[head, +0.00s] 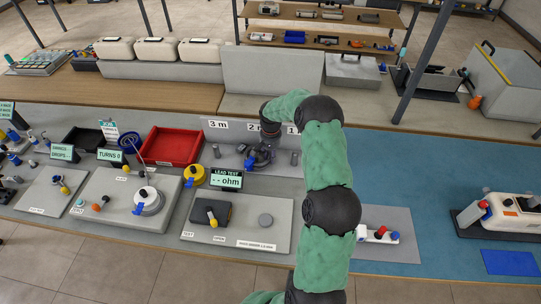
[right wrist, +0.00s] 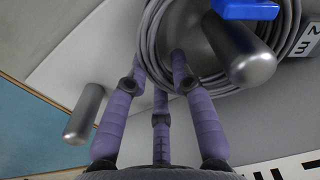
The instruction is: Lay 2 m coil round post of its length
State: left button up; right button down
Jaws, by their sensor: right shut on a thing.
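A grey cable coil (right wrist: 152,40) with a blue tie (right wrist: 247,8) and a tag reading 2 m (right wrist: 308,42) shows in the right wrist view. A metal post (right wrist: 245,62) stands up inside the loop, so the coil appears to be around it. My right gripper (right wrist: 165,68) is shut on the coil's near side. In the head view my right gripper (head: 262,152) is at the post row by the 2 m label (head: 253,127) and hides much of the coil and post. A bare post (right wrist: 84,112) stands beside the coil. My left gripper is not in view.
Bare posts stand by the 3 m label (head: 217,125) and the 1 m label (head: 293,130). A red tray (head: 172,146) lies to the left. A lead test display (head: 227,178) and grey test board (head: 265,240) are in front. The blue mat (head: 440,190) has free room.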

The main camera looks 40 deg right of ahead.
jog(key=shift+f, duration=0.25)
jog(key=c, duration=1)
grip_release()
notch_tip(320, 180, up, 12)
jog(key=shift+r, duration=0.1)
